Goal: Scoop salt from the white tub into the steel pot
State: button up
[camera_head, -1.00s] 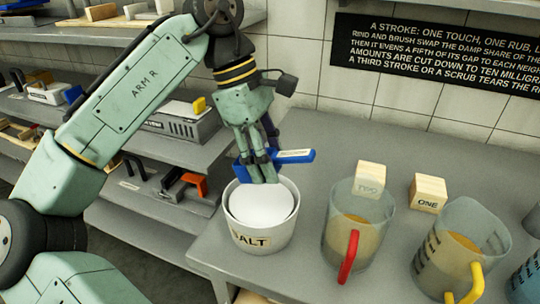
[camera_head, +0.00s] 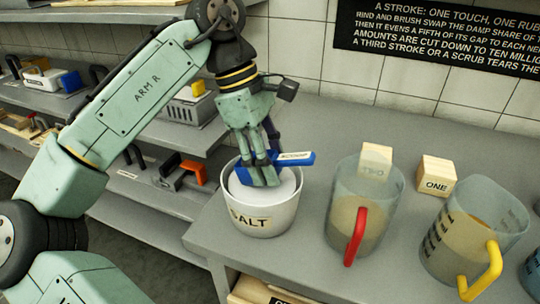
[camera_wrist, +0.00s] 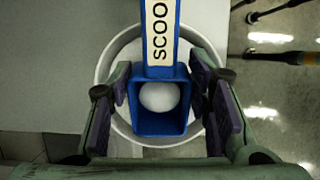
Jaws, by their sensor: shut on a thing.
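The white tub (camera_head: 278,219), marked SALT, stands near the left end of the grey counter, with white salt (camera_head: 286,185) inside. My gripper (camera_head: 262,180) is shut on the blue scoop (camera_head: 300,158), with its fingertips down inside the tub's rim. The scoop's labelled handle sticks out to the right above the rim. In the wrist view the scoop (camera_wrist: 161,72) lies between my fingers over the tub (camera_wrist: 112,52). A rounded white mound (camera_wrist: 159,97) shows within the scoop's bowl. My fingers partly hide the bowl in the head view. I see no steel pot.
Right of the tub stand a clear jug with a red handle (camera_head: 355,238) and one with a yellow handle (camera_head: 482,275). Wooden blocks marked TWO (camera_head: 375,160) and ONE (camera_head: 436,175) are behind them. Shelves (camera_head: 160,215) lie to the left.

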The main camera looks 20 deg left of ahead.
aim_at(279, 157)
jog(key=shift+r+p, duration=2.7)
jog(key=shift+r, duration=1.2)
jog(key=shift+s+f, duration=0.1)
